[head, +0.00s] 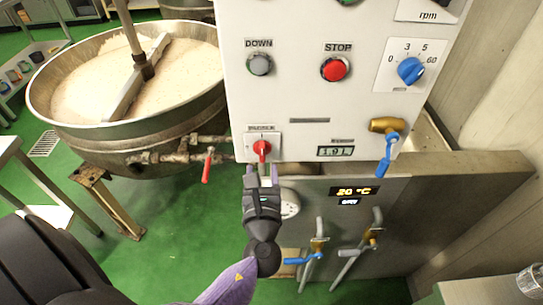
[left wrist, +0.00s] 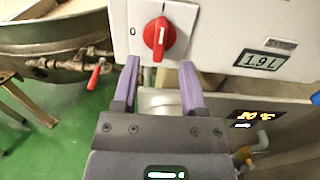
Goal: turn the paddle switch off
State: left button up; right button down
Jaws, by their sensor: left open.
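The paddle switch is a red rotary knob (head: 262,148) on a white plate, low on the left of the white control panel (head: 300,100). In the left wrist view the red knob (left wrist: 159,34) stands nearly upright, slightly tilted, with a "0" mark to its left. My left gripper (head: 262,175) is just below the knob in the head view. In the left wrist view its two purple fingers (left wrist: 160,78) are spread apart, one on each side below the knob, with nothing between them. I cannot tell the exact gap to the knob. My right gripper is not in view.
A large kettle (head: 45,100) with pale mass and a paddle stands at left. A red-handled valve (head: 207,165) is left of the gripper. A blue-handled brass tap (head: 387,150) is at the panel's right. Blue-handled valves (head: 305,258) are below. A red stop button (head: 335,68) is above.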

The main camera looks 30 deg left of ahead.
aim_at(262, 155)
pick_arm(q)
jog(key=x, duration=0.5)
jog(key=shift+w+a, duration=0.15)
jog(key=shift+w, duration=0.1)
grip_shut()
